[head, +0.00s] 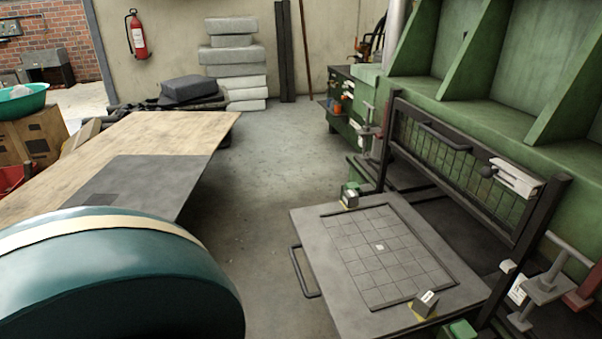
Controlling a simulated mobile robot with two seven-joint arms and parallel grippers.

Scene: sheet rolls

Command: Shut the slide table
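The slide table (372,223) is a grey metal plate at the lower right, with a gridded square recess in its middle. It stands out from the green machine (560,130) towards the aisle. A dark bar handle (303,272) is fixed on its left edge. Small blocks with yellow marks sit at its far corner (349,195) and near corner (425,303). A dark-framed mesh guard (450,165) with its own handle stands tilted above the table's machine side. Neither of my grippers is in view.
A large dark teal rounded body with a cream band (120,270) fills the lower left. A wooden table with a grey sheet (150,150) stands behind it. Concrete floor (265,170) is clear between that table and the slide table. Grey slabs (235,60) are stacked at the back wall.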

